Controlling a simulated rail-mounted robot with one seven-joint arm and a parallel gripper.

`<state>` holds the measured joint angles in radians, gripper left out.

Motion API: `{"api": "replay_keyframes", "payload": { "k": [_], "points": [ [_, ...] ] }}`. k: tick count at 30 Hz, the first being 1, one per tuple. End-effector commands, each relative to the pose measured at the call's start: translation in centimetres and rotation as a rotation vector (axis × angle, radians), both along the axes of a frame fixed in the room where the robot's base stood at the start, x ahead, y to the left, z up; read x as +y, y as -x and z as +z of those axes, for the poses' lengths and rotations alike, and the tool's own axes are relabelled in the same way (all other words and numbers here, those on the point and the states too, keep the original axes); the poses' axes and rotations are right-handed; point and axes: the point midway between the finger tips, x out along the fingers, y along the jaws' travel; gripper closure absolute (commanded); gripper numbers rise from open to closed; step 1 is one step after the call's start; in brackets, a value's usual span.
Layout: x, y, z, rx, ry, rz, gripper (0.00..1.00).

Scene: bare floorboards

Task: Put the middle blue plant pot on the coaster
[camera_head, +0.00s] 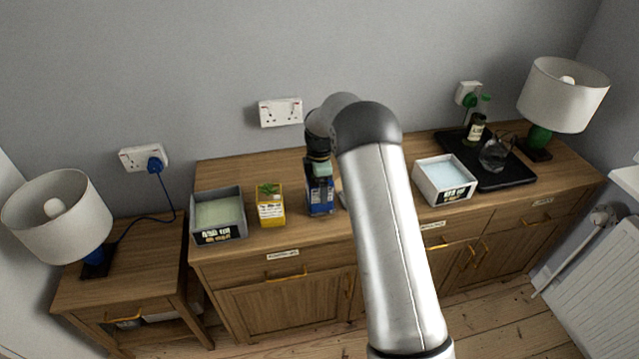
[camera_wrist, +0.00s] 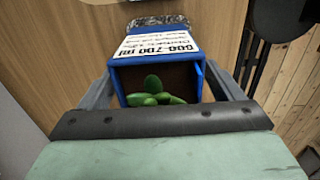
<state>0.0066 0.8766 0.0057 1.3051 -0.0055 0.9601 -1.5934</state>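The blue plant pot (camera_head: 321,207) is at the middle of the sideboard, under my gripper (camera_head: 319,177). In the wrist view the pot (camera_wrist: 122,74) shows its blue rim, a white label and a green succulent inside. My fingers stand on both sides of it, very close to its walls. I cannot tell whether they press on it, or whether its base touches the wood. A dark speckled piece (camera_wrist: 157,21) shows beyond the label; I cannot tell if it is the coaster. In the head view my arm hides the area right of the pot.
A yellow plant pot (camera_head: 271,213) stands just left of the blue pot, then a grey box (camera_head: 218,231). Right of my arm are a white box (camera_head: 444,194) and a black tray (camera_head: 508,181) bearing a bottle (camera_head: 474,130) and a glass item. Lamps stand at both ends.

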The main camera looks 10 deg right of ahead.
Motion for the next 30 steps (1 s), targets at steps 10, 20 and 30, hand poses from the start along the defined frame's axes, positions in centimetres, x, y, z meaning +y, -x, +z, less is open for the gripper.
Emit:
{"api": "replay_keyframes", "payload": {
  "k": [10, 20, 30],
  "points": [
    [0.0, -0.1, 1.8, -0.004, 0.0, 0.0, 0.13],
    [0.0, -0.1, 8.7, -0.005, 0.0, 0.0, 0.13],
    [0.0, 0.0, 12.2, 0.0, 0.0, 0.0, 0.13]
  ]
}}
